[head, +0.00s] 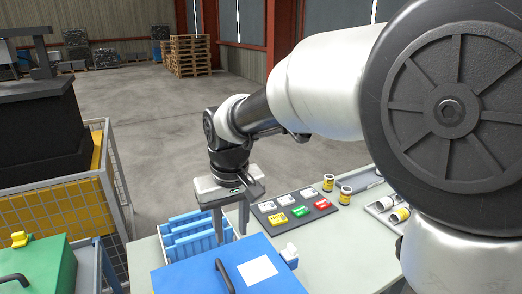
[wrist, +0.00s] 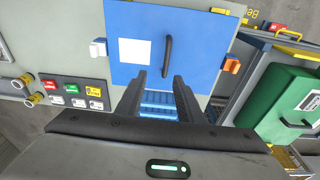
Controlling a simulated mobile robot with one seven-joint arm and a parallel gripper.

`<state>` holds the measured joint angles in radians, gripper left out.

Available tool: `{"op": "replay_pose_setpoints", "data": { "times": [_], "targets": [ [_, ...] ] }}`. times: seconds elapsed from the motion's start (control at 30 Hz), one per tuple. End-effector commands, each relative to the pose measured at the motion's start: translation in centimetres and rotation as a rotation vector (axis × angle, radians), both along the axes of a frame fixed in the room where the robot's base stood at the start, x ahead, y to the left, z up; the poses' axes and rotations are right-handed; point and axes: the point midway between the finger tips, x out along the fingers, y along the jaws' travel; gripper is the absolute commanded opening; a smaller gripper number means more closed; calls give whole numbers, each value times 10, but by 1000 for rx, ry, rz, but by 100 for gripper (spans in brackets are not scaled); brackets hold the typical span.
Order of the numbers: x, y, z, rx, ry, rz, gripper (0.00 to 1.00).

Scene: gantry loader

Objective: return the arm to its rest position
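My arm reaches out from the right of the head view, and its gripper (head: 231,222) points down over the table. In the wrist view the two dark fingers of my gripper (wrist: 158,82) stand well apart, with nothing held between them. A blue slotted rack (head: 176,232) lies under and just left of the gripper in the head view. The same rack (wrist: 158,100) shows between the fingers in the wrist view. I cannot tell the exact height of the fingertips above it.
Beside the rack is a blue lid (head: 205,270) with a black handle and white label. A dark panel (head: 318,212) holds several coloured blocks; yellow-banded jars (head: 345,195) stand behind it. A green case (head: 35,270) and mesh cage (head: 60,210) are left.

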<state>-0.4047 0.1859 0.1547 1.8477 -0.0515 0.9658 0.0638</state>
Motion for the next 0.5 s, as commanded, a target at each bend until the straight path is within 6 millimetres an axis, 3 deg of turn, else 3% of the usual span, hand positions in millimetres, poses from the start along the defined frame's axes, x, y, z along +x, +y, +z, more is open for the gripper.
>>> {"op": "replay_pose_setpoints", "data": {
  "times": [0.03, 0.2, 0.4, 0.5],
  "targets": [
    [-3, -21, 19, 5, -27, -34, 34],
    [-34, -108, 71, 26, -126, -185, 34],
    [-95, -191, 100, 60, -240, -365, 34],
    [-121, -216, 103, 76, -285, -434, 34]
  ]
}}
